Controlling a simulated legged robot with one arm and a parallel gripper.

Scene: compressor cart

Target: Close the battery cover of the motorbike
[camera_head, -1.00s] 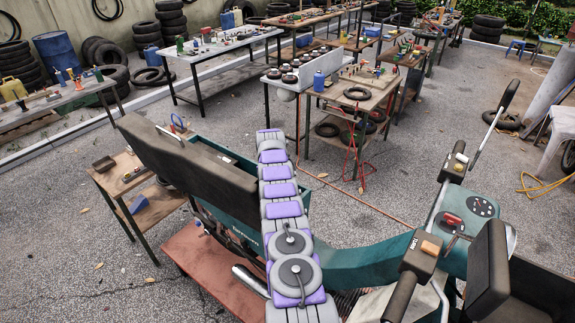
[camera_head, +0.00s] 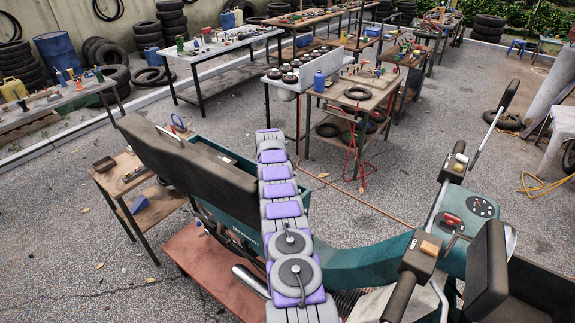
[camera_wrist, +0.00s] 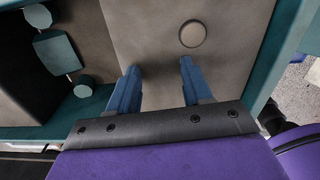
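The teal motorbike (camera_head: 362,262) stands in front of me, with its long black seat panel (camera_head: 190,165) tilted up on the left. In the wrist view, a flat grey-brown panel (camera_wrist: 225,65) with a round knob (camera_wrist: 193,34) lies inside a teal frame; it looks like the battery cover, though I cannot tell for certain. My gripper (camera_wrist: 160,66) points at this panel. Its two blue fingers are apart with nothing between them. Whether the fingertips touch the panel is unclear. In the head view my arm hides the gripper.
An open recess (camera_wrist: 70,75) with teal parts lies left of the panel in the wrist view. The handlebar grip (camera_head: 402,290) is right of my arm. A small wooden table (camera_head: 135,180) stands left of the bike.

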